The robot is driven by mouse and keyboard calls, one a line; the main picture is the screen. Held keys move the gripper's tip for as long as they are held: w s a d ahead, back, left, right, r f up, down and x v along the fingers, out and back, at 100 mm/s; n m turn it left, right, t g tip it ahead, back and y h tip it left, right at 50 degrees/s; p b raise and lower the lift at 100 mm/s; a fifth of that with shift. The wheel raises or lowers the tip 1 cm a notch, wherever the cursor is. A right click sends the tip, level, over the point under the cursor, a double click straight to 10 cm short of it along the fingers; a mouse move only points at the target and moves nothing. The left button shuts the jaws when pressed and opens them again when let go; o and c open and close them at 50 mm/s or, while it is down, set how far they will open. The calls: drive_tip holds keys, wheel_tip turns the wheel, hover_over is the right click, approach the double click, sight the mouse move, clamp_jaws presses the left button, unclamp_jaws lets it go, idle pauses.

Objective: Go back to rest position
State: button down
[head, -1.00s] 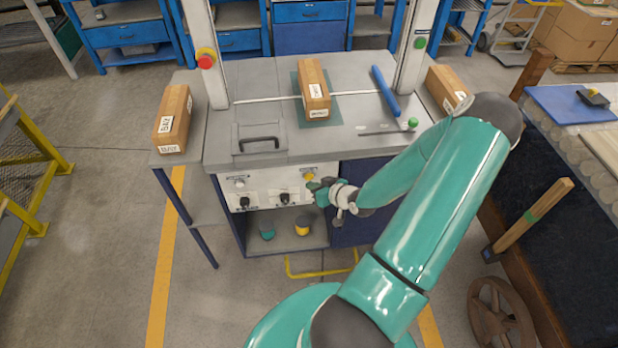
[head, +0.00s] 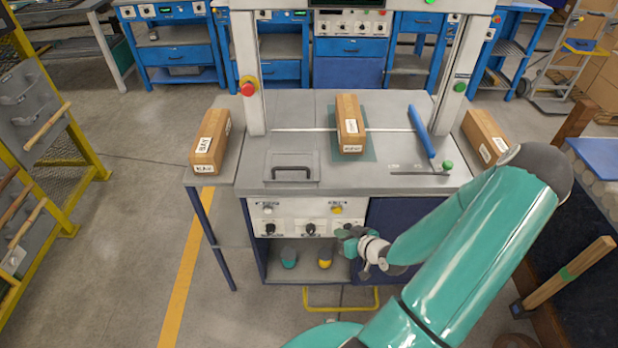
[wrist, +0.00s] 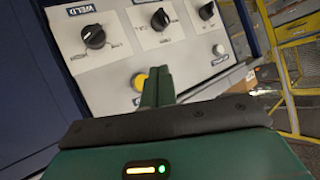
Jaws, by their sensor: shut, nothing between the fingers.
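My gripper (head: 345,236) hangs in front of the machine's control panel (head: 290,222), at the end of my green arm. It is shut and empty. In the wrist view, my gripper (wrist: 157,85) shows its two green fingers together, pointing at the white panel (wrist: 120,62). A yellow button (wrist: 139,82) shows just beside the fingertips, and black knobs (wrist: 94,37) sit above and to the left. I cannot tell whether the fingertips touch the panel.
A yellow rack (head: 60,150) stands at left. Floor between is clear.

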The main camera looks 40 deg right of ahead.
drive_tip(key=w+a+r+n+g+h, duration=0.1)
drive_tip(key=a+r+g, duration=0.1)
drive_tip(key=r, duration=0.6)
drive_tip(key=w+a+r+n+g+h, duration=0.1)
drive_tip(key=a+r+g+h, duration=0.15)
drive_tip(key=r, duration=0.45)
drive_tip(key=w+a+r+g+h, duration=0.1)
drive_tip(key=w+a+r+g, duration=0.15)
drive_tip(key=r, duration=0.55)
drive_tip(key=s+a+r+y, duration=0.2)
drive_tip(key=s+a+r, duration=0.4)
drive_tip(key=a, duration=0.3)
drive_tip(key=s+a+r+y, duration=0.2)
drive_tip(key=s+a+r, duration=0.5)
drive_tip(key=a+r, duration=0.2)
drive_tip(key=shift+a+r, duration=0.25)
drive_tip(key=shift+a, duration=0.55)
drive_tip(key=shift+d, duration=0.15)
